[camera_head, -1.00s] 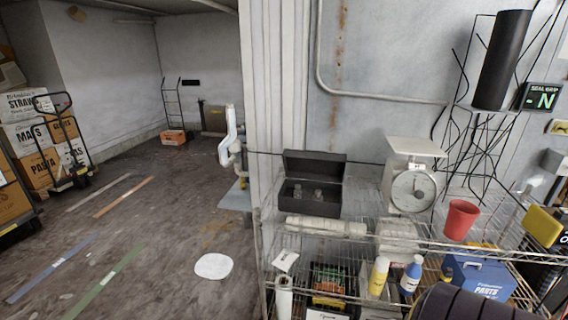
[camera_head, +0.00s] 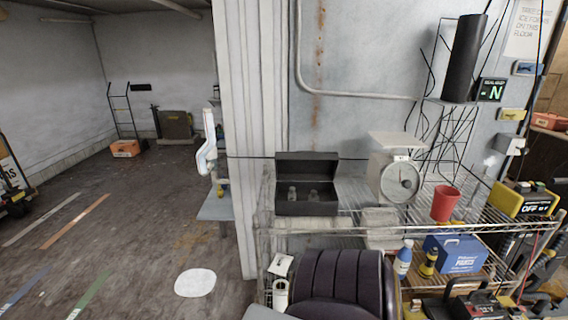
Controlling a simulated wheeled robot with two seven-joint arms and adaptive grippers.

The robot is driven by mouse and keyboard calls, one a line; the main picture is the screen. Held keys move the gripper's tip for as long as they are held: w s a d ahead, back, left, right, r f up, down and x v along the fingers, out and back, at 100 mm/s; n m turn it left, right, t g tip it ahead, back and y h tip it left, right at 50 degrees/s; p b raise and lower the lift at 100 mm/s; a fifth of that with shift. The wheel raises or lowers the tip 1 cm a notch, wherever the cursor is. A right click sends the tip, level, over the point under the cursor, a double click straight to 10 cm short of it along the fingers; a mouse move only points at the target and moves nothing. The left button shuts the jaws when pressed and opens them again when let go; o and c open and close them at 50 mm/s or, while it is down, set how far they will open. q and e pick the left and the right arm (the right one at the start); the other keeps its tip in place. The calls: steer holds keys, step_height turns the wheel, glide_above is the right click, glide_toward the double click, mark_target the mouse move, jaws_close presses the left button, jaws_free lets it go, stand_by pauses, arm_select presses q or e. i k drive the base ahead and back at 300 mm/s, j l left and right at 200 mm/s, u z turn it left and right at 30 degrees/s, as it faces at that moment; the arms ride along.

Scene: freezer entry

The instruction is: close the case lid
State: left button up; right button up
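The dark grey case (camera_head: 306,208) stands on the wire shelf against the wall, in the middle of the head view. Its lid (camera_head: 307,166) is open and stands up at the back. Two small clear items (camera_head: 313,195) show inside the case. Neither of my grippers is in view.
A dial scale (camera_head: 396,178) and a red cup (camera_head: 446,204) stand right of the case. A dark ribbed padded object (camera_head: 343,272) sits low in front of the shelf. A blue parts box (camera_head: 455,254) is at right. The floor at left is mostly clear, with a white round patch (camera_head: 195,283).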

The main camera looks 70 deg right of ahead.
mark_target(296, 166)
steer(key=i+j+z, duration=0.15)
steer(key=i, duration=0.6)
steer(key=i+z, duration=0.55)
steer(key=i, duration=0.25)
steer(key=i+z, duration=0.4)
steer(key=i+j+z, duration=0.15)
steer(key=i+z, duration=0.45)
steer(key=z, duration=0.2)
steer(key=i+j+z, duration=0.1)
steer(key=z, duration=0.3)
steer(key=i+z, duration=0.15)
steer(key=z, duration=0.25)
steer(key=i+z, duration=0.2)
steer(key=z, duration=0.2)
steer(key=i+j+z, duration=0.1)
steer(key=z, duration=0.25)
steer(key=i+j+z, duration=0.15)
steer(key=z, duration=0.25)
